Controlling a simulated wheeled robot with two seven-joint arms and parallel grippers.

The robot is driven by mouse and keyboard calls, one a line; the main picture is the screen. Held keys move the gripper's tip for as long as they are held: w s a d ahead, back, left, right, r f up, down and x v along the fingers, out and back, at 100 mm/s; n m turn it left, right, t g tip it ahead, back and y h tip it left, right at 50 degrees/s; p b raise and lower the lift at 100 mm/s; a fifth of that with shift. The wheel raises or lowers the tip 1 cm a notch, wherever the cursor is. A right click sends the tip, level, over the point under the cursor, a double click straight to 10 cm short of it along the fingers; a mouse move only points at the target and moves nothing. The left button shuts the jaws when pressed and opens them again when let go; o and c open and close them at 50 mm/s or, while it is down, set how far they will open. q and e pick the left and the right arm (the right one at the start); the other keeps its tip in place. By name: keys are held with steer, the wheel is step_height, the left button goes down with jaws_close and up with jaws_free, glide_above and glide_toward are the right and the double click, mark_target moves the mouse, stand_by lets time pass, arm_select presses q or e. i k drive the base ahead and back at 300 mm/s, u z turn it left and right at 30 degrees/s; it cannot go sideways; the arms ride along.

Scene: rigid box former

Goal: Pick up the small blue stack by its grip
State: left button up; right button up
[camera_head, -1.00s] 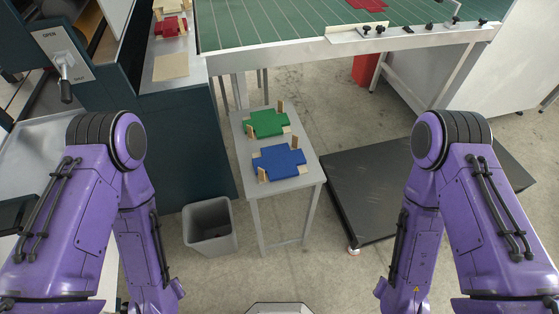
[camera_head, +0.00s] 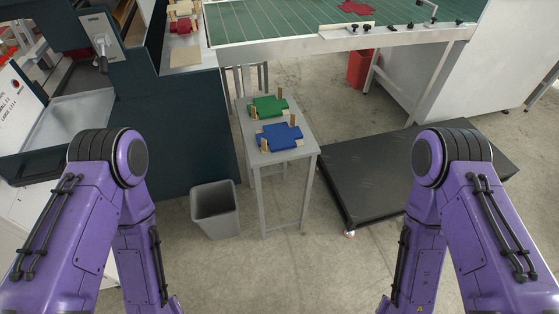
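The small blue stack (camera_head: 278,137) is a cross-shaped pile lying flat on a narrow grey table (camera_head: 299,155). A tan upright grip piece (camera_head: 292,120) stands at its far right edge, and another tan piece (camera_head: 264,145) stands at its near left. A green stack (camera_head: 268,107) of similar shape lies just behind it. My two purple arms come in at the left and right with their lower parts running off the bottom of the picture. Neither gripper shows, and nothing touches the blue stack.
A grey bin (camera_head: 215,211) stands on the floor left of the small table. A low black platform (camera_head: 385,178) lies to its right. A green-topped table (camera_head: 290,24) with a red piece (camera_head: 356,7) is behind. A dark machine (camera_head: 185,115) stands at left. Floor in front is clear.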

mark_target(275, 137)
steer(key=z, duration=0.05)
steer(key=k, duration=0.5)
steer(key=u, duration=0.65)
steer(key=i, duration=1.35)
steer(key=u, duration=0.85)
steer(key=k, duration=0.65)
steer(key=z, duration=0.95)
steer(key=i, duration=0.15)
steer(key=z, duration=0.05)
